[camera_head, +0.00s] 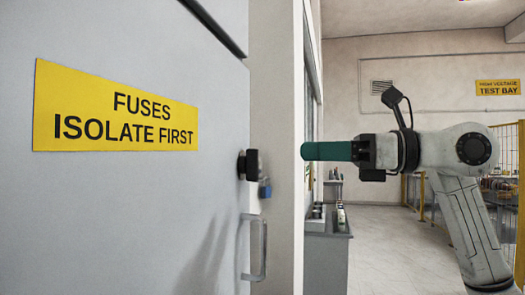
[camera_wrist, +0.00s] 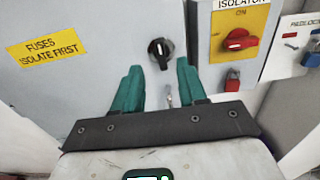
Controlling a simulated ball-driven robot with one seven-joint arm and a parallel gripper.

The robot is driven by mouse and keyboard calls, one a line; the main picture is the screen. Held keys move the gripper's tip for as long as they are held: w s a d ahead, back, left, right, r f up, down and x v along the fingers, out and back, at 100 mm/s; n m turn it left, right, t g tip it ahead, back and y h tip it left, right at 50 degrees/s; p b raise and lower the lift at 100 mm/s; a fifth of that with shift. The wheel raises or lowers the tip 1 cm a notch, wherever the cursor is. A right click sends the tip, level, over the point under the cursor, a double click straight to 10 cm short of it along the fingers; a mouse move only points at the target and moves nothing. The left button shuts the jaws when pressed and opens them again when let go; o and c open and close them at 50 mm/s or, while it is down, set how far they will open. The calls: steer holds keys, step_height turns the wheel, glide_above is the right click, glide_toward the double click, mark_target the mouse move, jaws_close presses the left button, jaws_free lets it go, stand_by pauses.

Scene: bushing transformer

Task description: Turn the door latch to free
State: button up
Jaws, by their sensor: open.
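The door latch is a black rotary knob (camera_head: 250,165) at the right edge of the grey cabinet door (camera_head: 120,215). In the wrist view the knob (camera_wrist: 160,50) is on the door just beyond my fingertips, roughly centred between them. My gripper (camera_head: 304,151) points left at the door, with its green fingers to the right of the knob and apart from it. In the wrist view my gripper (camera_wrist: 158,68) is open, with nothing between the fingertips. A metal pull handle (camera_head: 258,250) is below the knob.
A yellow "FUSES ISOLATE FIRST" sign (camera_head: 115,110) is on the door. Right of the knob in the wrist view are a yellow isolator plate with a red handle (camera_wrist: 240,40), a red padlock (camera_wrist: 232,82) and a white padlock board (camera_wrist: 292,42). A grey bench (camera_head: 327,245) stands behind.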

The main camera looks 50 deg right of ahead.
mark_target(258, 152)
steer(key=p+x, duration=0.2)
steer(key=x, duration=0.7)
steer(key=shift+w+a, duration=0.15)
steer(key=shift+w, duration=0.15)
steer(key=shift+c, duration=0.2)
steer(key=shift+f, duration=0.1)
jaws_close()
